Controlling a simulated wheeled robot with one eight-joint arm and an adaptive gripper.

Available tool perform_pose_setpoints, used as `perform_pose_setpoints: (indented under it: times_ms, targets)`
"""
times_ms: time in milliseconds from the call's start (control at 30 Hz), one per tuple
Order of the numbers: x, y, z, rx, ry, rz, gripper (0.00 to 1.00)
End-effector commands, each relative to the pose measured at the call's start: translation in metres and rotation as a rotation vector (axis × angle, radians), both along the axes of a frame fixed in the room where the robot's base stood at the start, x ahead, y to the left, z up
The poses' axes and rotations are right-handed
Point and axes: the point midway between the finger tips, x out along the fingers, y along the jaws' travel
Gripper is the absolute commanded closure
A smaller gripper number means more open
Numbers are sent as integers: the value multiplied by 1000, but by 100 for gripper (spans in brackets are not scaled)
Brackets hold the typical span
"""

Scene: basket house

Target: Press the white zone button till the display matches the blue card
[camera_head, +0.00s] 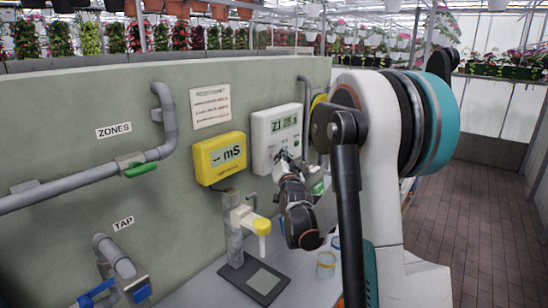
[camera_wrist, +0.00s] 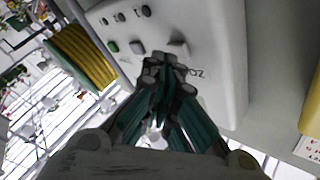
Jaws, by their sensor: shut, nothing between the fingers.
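A white controller box (camera_head: 277,138) hangs on the grey-green wall. Its display (camera_head: 285,123) seems to read "Z1 25 s". In the wrist view the box face (camera_wrist: 205,35) shows a green button (camera_wrist: 113,47), a grey button (camera_wrist: 138,46) and a pale button (camera_wrist: 178,47) near partly hidden lettering that looks like "ZO". My gripper (camera_wrist: 168,68) is shut and empty, its fingertips right at the pale button; I cannot tell whether they touch it. It also shows in the head view (camera_head: 284,163), in front of the box's lower part. I see no blue card.
A yellow "mS" meter (camera_head: 220,157) is left of the box. A yellow-tipped tap fitting (camera_head: 255,225) stands over a dark pad (camera_head: 254,280). A clear cup (camera_head: 326,264) stands on the bench below my arm.

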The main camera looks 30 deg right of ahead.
Motion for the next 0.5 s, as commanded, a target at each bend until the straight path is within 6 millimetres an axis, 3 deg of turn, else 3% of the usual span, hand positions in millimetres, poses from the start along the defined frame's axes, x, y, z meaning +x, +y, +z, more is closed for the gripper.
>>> perform_pose_setpoints:
  times_ms: [500]
  targets:
    - [-9,-3,0,0,0,0,100]
